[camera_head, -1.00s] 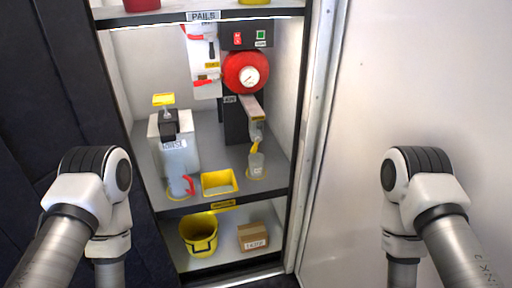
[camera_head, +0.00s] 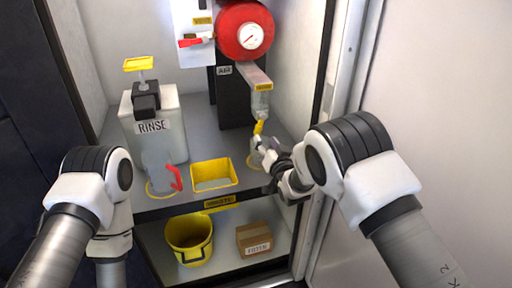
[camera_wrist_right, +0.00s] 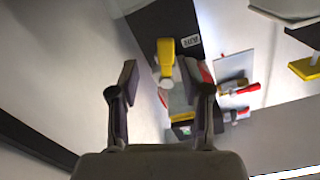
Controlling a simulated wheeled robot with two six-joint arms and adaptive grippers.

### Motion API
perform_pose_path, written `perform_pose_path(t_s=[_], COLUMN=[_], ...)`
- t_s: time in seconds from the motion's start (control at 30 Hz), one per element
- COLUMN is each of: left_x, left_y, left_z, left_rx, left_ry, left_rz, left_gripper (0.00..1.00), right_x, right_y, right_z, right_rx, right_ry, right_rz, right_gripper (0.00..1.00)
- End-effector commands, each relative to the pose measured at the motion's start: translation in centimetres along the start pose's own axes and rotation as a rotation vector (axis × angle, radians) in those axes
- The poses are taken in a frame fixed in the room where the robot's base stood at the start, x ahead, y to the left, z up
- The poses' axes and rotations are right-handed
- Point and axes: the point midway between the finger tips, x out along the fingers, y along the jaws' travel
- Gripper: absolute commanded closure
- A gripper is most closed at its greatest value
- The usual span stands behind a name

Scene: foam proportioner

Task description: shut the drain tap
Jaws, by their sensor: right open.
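The drain tap's yellow lever (camera_head: 258,128) hangs below a clear chamber (camera_head: 261,102) under the red unit, at the right of the cabinet shelf. In the right wrist view the yellow tap part (camera_wrist_right: 166,55) with a pale round end lies ahead, between the finger lines. My right gripper (camera_head: 265,150) is open and empty, just below and beside the tap; contact cannot be told. The wrist view shows its two fingers apart (camera_wrist_right: 160,80). A clear cup (camera_head: 255,160) under the tap is partly hidden by the gripper. My left arm shows, but its gripper is not seen.
On the shelf stand a white RINSE canister (camera_head: 155,125), a clear jug (camera_head: 158,172) with a red handle and a yellow tray (camera_head: 213,175). Below are a yellow bucket (camera_head: 190,240) and a carton (camera_head: 254,239). The cabinet's right post (camera_head: 322,100) is close to my right arm.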

Motion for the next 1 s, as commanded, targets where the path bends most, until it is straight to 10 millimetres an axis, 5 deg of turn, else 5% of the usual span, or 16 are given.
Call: perform_pose_path(t_s=[0.03,0.23,0.6,0.97,1.0], left_x=[1.7,1.6,2.7,2.8,2.8], left_y=[0.0,0.0,0.0,0.0,0.0], left_z=[0.1,0.0,0.0,0.0,0.0], left_rx=[0.000,0.001,0.001,0.001,0.001], left_ry=[-0.001,-0.001,-0.001,-0.001,-0.001], left_rz=[0.000,0.000,0.000,0.000,0.000], left_gripper=[0.60,0.60,0.60,0.60,0.60], right_x=[0.1,1.3,7.2,7.9,7.9], right_y=[-0.3,-0.6,-0.6,-0.6,-0.6], right_z=[1.2,0.4,0.4,0.3,0.3], right_rx=[-0.009,-0.013,-0.013,-0.014,-0.014], right_ry=[0.003,0.011,0.010,0.008,0.008], right_rz=[-0.012,-0.016,-0.014,-0.013,-0.013], right_gripper=[0.52,0.52,0.52,0.52,0.66])
